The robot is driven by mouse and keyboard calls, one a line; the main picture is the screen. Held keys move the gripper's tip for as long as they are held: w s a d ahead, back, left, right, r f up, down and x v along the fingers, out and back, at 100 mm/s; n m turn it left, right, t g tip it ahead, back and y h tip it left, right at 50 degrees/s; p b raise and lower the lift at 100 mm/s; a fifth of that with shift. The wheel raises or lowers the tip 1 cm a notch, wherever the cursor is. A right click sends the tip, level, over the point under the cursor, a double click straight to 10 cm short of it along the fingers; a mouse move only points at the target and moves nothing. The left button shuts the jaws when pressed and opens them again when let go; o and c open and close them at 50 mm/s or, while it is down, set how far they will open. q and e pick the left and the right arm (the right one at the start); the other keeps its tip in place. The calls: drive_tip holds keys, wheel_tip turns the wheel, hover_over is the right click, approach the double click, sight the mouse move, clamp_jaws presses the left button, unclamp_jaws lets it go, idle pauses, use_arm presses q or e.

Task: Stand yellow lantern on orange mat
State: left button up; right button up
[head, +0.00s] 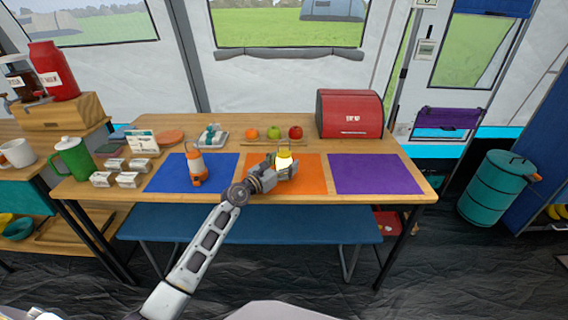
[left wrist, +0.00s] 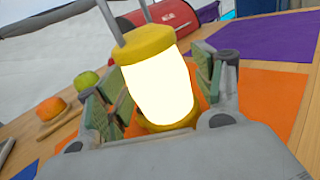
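The yellow lantern (head: 284,163), with a glowing pale body and yellow cap, is at the orange mat (head: 312,181). My left gripper (head: 290,168) is around it, and its lower part is hidden in the head view. In the left wrist view the lantern (left wrist: 160,85) is between my two finger pads, which appear shut on its glowing body; its yellow base shows low in the gap, with orange mat (left wrist: 268,95) around it. I cannot tell whether the base touches the mat. My right gripper is not in view.
An orange lantern (head: 195,171) stands on the blue mat (head: 222,172) to the left. A purple mat (head: 375,175) lies bare to the right. Behind are a board with fruit (head: 274,133) and a red bread box (head: 350,113). Small white boxes (head: 128,180) and a green mug (head: 72,158) stand at left.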

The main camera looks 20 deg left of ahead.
sight(279, 165)
use_arm(q)
drive_tip(key=shift+r, duration=0.15)
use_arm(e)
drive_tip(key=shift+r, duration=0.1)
use_arm(q)
drive_tip(key=shift+v, duration=0.95)
drive_tip(key=shift+p+v, duration=0.35)
drive_tip(key=shift+v, duration=4.65)
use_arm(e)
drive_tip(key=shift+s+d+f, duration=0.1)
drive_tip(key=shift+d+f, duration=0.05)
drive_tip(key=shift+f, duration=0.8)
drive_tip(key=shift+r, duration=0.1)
